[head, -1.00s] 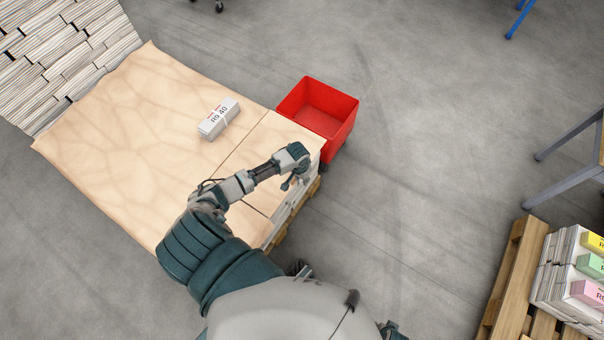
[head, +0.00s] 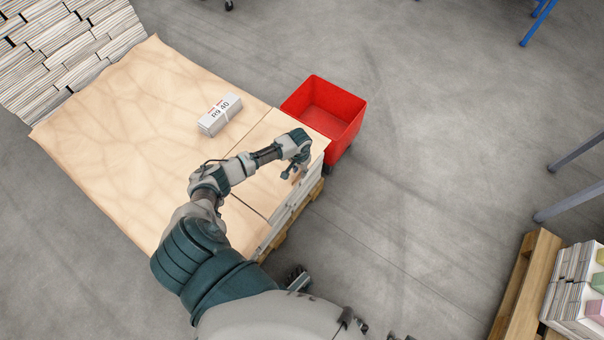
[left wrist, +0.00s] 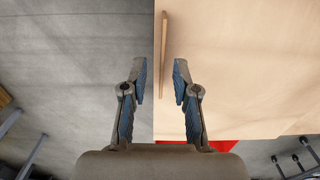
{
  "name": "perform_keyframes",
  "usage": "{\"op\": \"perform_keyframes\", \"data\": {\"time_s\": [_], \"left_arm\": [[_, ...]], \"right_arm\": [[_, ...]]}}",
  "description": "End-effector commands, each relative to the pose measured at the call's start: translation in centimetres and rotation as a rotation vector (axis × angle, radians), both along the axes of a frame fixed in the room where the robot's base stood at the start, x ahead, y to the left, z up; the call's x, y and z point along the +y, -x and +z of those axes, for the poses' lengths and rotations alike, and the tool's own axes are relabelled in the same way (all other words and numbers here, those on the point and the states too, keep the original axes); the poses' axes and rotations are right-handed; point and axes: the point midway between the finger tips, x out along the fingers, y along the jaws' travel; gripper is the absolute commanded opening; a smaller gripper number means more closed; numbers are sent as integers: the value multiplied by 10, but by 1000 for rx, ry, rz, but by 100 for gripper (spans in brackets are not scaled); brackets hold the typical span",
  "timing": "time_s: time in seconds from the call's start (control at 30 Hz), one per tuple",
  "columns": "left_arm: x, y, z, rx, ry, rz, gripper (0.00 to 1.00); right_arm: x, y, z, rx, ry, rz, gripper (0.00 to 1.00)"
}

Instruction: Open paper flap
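The brown paper sheet (head: 130,110) covers a low stack. A cut line splits off its right-hand part, the flap (head: 258,160), which lies flat along the stack's right edge. My left gripper (head: 291,174) is over this edge, near the corner by the red bin. In the left wrist view the left gripper (left wrist: 161,82) is open, one finger over the floor and one over the paper (left wrist: 245,70). A thin brown strip (left wrist: 164,45) runs along the paper's edge between the fingertips. Whether the fingers touch it I cannot tell. My right gripper is not in view.
A red bin (head: 345,105) stands close to the stack's far right corner. A white bundle (head: 219,114) lies on the paper. Stacked newspapers (head: 75,45) stand at the upper left. A wooden pallet (head: 525,270) with bundles is at the lower right. Open floor lies between.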

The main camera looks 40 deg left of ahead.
Motion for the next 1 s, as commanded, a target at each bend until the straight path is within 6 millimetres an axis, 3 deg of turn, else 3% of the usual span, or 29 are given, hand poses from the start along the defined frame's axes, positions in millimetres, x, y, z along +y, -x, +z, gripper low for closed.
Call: {"op": "perform_keyframes", "data": {"time_s": [0.03, 0.23, 0.6, 0.73, 1.0], "left_arm": [[0, 0, -10, 2, 1, 1, 29], [1, 0, -25, 0, 2, 2, 29], [0, 0, -27, -2, 1, 1, 29], [0, 0, -27, -2, 1, 1, 0], [0, 0, -28, -1, 3, 0, 0]], "right_arm": [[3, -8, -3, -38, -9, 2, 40], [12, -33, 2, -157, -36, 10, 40], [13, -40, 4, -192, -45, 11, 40], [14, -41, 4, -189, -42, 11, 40], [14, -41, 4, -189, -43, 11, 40]]}}
